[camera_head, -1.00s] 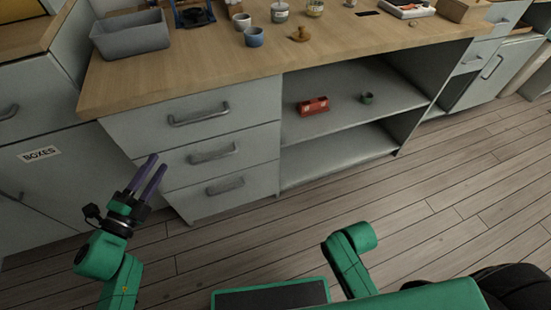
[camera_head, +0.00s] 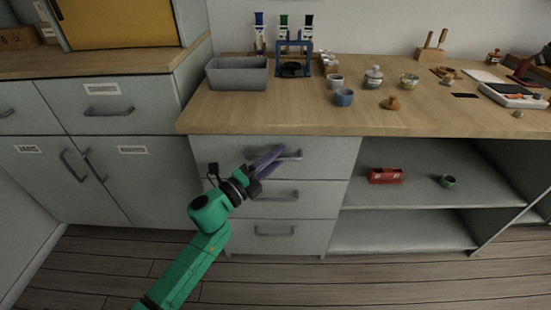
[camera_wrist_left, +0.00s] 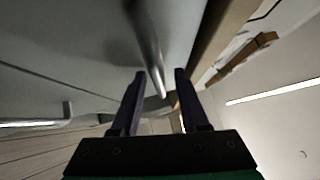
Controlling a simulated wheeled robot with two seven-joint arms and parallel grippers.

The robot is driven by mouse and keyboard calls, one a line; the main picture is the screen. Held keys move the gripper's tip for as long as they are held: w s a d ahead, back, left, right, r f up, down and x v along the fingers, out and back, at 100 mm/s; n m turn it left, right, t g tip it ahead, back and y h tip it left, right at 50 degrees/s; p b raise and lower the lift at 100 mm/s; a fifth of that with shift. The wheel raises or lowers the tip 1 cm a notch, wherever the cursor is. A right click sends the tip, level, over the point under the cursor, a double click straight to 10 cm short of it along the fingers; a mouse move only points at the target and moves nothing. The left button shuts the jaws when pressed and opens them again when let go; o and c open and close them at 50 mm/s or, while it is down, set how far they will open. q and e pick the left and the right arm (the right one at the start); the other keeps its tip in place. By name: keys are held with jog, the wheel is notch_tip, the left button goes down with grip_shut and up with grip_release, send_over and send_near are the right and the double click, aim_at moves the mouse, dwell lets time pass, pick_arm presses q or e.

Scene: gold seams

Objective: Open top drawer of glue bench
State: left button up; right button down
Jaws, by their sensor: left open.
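The glue bench (camera_head: 400,122) has a wood top and a stack of three grey drawers at its left side. The top drawer (camera_head: 328,160) is shut, with a metal bar handle (camera_head: 294,156). My left gripper (camera_head: 276,156) is in front of this handle, its purple fingers hiding part of it. In the left wrist view, the handle (camera_wrist_left: 150,45) runs into the gap between the two parted fingertips (camera_wrist_left: 160,76). The fingers are open, and I cannot tell whether they touch the bar. My right gripper is not in view.
The middle drawer (camera_head: 315,198) and bottom drawer (camera_head: 312,236) are shut. Open shelves right of the drawers hold a red object (camera_head: 385,176) and a small cup (camera_head: 447,181). A grey bin (camera_head: 237,75) and several pots stand on top. Floor (camera_head: 330,285) in front is clear.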

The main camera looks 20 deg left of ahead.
pick_arm(q)
grip_shut()
dwell(1.4)
